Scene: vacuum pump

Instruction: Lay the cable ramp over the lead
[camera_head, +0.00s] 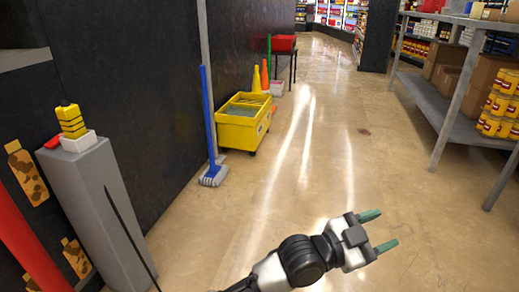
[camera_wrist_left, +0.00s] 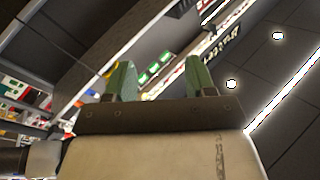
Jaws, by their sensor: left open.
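A thin black lead (camera_head: 131,240) hangs along the grey pedestal (camera_head: 95,205) at the left of the head view and runs down to the bottom edge. A yellow object with dark bands (camera_head: 72,121) sits on a white block on top of the pedestal; I cannot tell whether it is the cable ramp. No other clear ramp shows. My left gripper (camera_head: 383,229) is above the floor at the lower right, well right of the lead. Its green fingers are apart and empty. In the left wrist view the open fingers (camera_wrist_left: 158,75) point at the ceiling and shelves. My right gripper is not in view.
A blue-handled mop (camera_head: 207,125) leans at the dark wall beside a yellow wheeled bin (camera_head: 243,123). A yellow cone (camera_head: 256,80) and an orange cone (camera_head: 265,76) stand behind. Stocked shelving (camera_head: 430,125) lines the right. The middle floor is clear.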

